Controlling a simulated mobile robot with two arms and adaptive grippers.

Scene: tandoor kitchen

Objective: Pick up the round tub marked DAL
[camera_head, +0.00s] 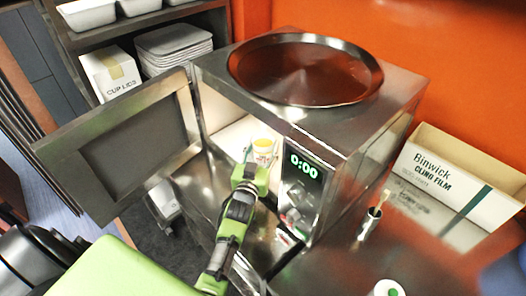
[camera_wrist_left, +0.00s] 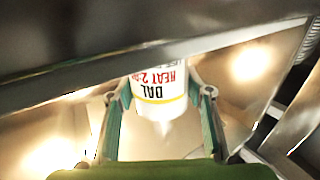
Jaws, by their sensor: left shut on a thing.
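My left gripper (camera_head: 255,168) reaches in through the oven's open front. In the wrist view its two fingers (camera_wrist_left: 160,97) stand on either side of the tub, shut on it. Whether the tub touches the oven floor, I cannot tell. My right gripper is not in view.
The oven door (camera_head: 125,150) hangs open to the left. The panel (camera_head: 302,168) reads 0:00. A wide metal dish (camera_head: 305,70) lies on top. Shelves hold stacked trays (camera_head: 173,42).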

